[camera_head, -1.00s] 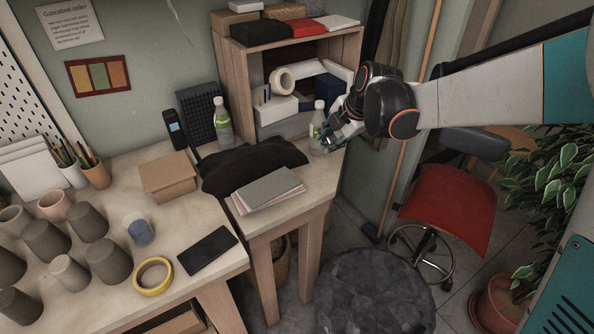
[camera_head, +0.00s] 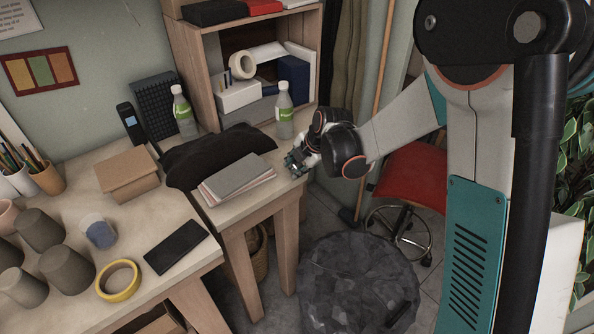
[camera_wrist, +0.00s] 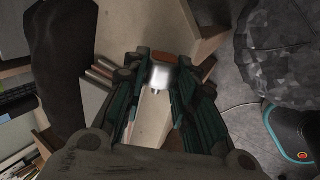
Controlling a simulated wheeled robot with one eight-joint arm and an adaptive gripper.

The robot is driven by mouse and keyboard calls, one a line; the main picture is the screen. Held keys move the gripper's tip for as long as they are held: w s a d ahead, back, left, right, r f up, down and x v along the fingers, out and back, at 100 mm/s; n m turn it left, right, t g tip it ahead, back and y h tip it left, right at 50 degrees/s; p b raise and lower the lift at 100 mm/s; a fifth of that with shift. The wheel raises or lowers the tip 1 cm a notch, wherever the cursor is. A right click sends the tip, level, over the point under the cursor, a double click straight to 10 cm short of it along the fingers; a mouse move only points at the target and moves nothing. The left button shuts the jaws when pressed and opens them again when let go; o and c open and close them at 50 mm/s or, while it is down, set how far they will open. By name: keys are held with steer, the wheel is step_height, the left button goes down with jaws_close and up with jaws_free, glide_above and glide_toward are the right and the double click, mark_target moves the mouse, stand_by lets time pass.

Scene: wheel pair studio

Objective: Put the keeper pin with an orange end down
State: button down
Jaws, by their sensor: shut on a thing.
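My gripper (camera_wrist: 163,84) is shut on the keeper pin (camera_wrist: 160,78) in the wrist view. The pin shows a shiny silver body with a dull orange-brown end (camera_wrist: 164,58), between the two dark green fingers. In the head view my gripper (camera_head: 296,163) is at the right front edge of the narrow wooden table (camera_head: 258,201). The pin is too small to make out there. I cannot tell whether it touches the tabletop.
A bottle (camera_head: 284,112) stands behind my gripper. Stacked papers (camera_head: 238,178) and a black cloth (camera_head: 205,155) lie to its left. A dark pouf (camera_head: 358,285) and a red chair (camera_head: 412,180) are on the floor. Little bare tabletop shows near the gripper.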

steer(key=shift+f, duration=0.65)
steer(key=shift+f, duration=0.1)
steer(key=c, duration=1.3)
jaws_free()
